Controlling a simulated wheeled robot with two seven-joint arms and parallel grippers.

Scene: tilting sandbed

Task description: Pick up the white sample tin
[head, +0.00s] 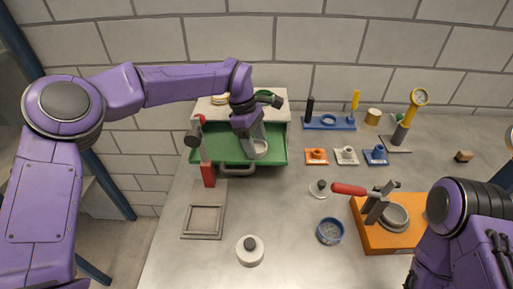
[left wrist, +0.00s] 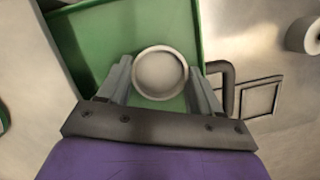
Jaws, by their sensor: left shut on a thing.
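The white sample tin (head: 261,148) is a small round pale tin at the right side of the green tray (head: 222,160). It also shows in the left wrist view (left wrist: 160,73), round and pale, between the two fingers. My left gripper (head: 258,140) comes down from above and is shut on the tin. In the left wrist view, the left gripper (left wrist: 160,80) has one finger on each side of it. I cannot tell whether the tin touches the tray floor. My right gripper is out of view; only part of that arm shows at the lower right.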

